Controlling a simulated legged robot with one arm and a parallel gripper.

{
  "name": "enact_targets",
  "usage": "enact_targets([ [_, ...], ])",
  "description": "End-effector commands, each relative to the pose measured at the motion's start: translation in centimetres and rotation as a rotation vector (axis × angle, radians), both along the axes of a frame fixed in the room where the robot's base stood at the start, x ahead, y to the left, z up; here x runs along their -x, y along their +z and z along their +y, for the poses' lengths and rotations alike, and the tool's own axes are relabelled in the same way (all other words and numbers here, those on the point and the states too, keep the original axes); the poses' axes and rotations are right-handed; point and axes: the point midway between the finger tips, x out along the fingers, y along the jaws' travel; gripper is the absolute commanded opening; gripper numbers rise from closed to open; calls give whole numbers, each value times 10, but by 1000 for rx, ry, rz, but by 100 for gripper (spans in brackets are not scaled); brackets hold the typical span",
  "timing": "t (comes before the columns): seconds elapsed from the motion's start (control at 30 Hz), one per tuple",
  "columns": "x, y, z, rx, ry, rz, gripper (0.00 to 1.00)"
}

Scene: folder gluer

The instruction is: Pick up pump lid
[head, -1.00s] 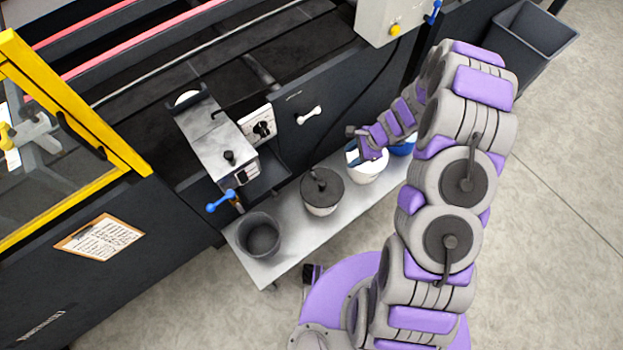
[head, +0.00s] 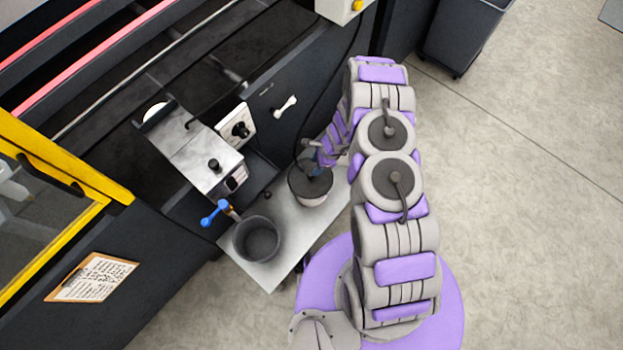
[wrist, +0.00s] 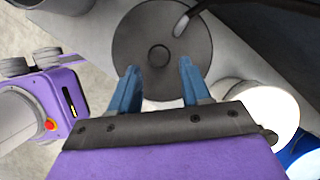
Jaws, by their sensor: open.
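The pump lid (head: 306,186) is a dark grey disc with a small round knob at its centre. In the head view it sits on a pale bucket (head: 311,201) on the low shelf. In the wrist view the lid (wrist: 150,20) fills the top middle, with a black hose (wrist: 199,8) reaching its right side. My gripper (wrist: 158,66) is open and empty. Its two blue fingers appear on either side of the knob in the wrist view; I cannot tell their height above it.
An open dark bucket (head: 257,240) stands left of the lid on the grey shelf (head: 270,272).

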Motion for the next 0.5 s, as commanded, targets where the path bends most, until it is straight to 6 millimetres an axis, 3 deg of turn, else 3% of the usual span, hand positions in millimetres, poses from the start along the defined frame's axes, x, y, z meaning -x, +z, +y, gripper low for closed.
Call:
enact_targets([
  [0.1, -1, -17, 5, -5, 2, -1, 47],
  [0.37, 0, -31, -1, -24, -3, -2, 47],
  [0.5, 2, -53, 6, -18, 0, -1, 47],
])
